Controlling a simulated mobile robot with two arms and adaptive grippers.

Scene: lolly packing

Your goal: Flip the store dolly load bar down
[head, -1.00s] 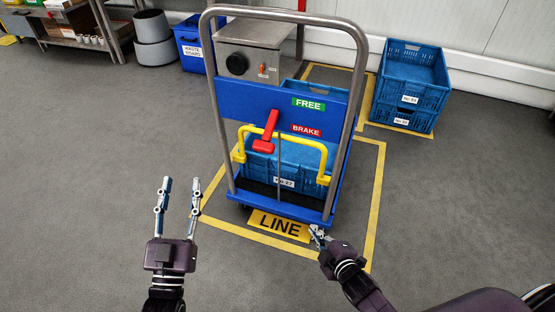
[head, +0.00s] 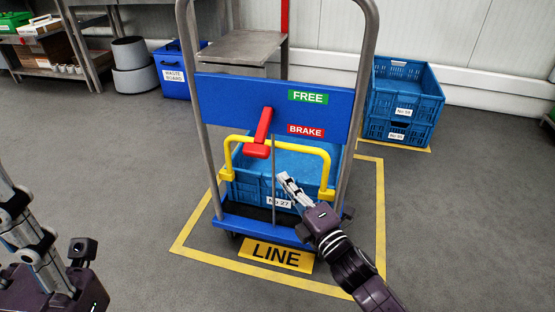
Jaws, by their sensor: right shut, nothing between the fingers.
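The dolly (head: 215,215) stands in the middle of the head view with its tall grey handle frame and blue panel. A yellow load bar (head: 290,146) stands up as an arch across it, its two feet low at the sides, in front of a blue crate (head: 245,190) marked No.27. A red lever (head: 262,133) hangs over the bar's left part, its tip beside the bar. My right gripper (head: 285,178) is shut and empty, its fingertips in front of the crate, below the bar's right half. My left gripper (head: 25,230) is partly cut off at the left edge; its fingers are unclear.
A yellow LINE sign (head: 276,256) lies at the dolly's front, inside a yellow floor outline. Stacked blue crates (head: 403,95) stand at the back right. A blue bin (head: 180,75), grey tubs (head: 140,65) and a shelf are at the back left.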

